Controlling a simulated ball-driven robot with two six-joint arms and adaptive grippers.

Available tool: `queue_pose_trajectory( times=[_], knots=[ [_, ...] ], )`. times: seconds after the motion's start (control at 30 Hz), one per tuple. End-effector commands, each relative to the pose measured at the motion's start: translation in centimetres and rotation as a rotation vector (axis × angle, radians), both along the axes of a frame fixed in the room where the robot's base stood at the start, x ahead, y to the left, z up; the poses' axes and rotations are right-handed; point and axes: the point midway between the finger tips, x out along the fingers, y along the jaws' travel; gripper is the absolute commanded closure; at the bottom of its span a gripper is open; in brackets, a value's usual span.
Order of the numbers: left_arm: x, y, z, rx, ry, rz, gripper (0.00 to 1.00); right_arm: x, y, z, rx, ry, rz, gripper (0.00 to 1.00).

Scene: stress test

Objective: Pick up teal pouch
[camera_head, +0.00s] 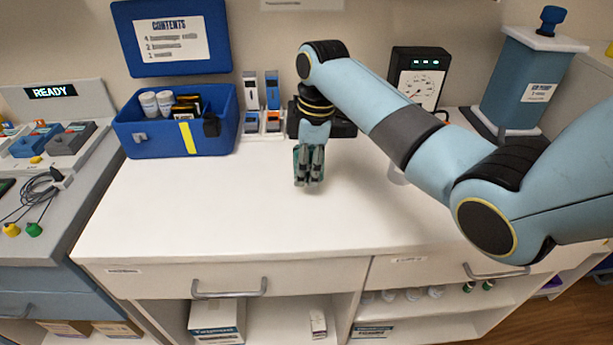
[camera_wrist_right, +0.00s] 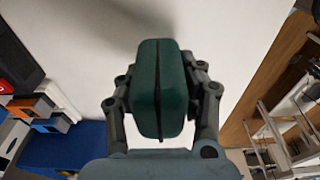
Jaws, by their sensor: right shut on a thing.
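The teal pouch (camera_wrist_right: 158,90) is between the fingers of my right gripper (camera_wrist_right: 160,85) in the right wrist view, and a dark seam runs down its middle. In the head view my right gripper (camera_head: 309,165) points down over the white counter and is shut on the pouch. Only slivers of the teal pouch (camera_head: 297,164) show there around the dark fingers. I cannot tell for certain whether the pouch is clear of the counter. My left gripper is not in view.
A blue open case (camera_head: 160,141) with white bottles stands at the back left of the counter (camera_head: 240,215). Small boxed devices (camera_head: 250,92), a gauge box (camera_head: 417,80) and a blue pump unit (camera_head: 525,80) line the back. The counter's front middle is clear.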

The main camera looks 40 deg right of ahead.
Motion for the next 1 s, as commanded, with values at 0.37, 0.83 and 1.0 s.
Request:
queue_pose_trajectory(
  times=[0.37, 0.83, 1.0],
  knots=[
    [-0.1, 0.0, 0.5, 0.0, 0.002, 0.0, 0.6, -7.6, 1.0, 5.4, -0.002, -0.001, 0.002, 1.0],
    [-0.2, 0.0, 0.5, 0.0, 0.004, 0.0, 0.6, -11.6, 1.6, 7.9, -0.001, -0.001, 0.0, 1.0],
    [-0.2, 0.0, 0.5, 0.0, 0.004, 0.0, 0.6, -11.5, 1.6, 7.8, 0.0, -0.001, -0.001, 1.0]
  ],
)
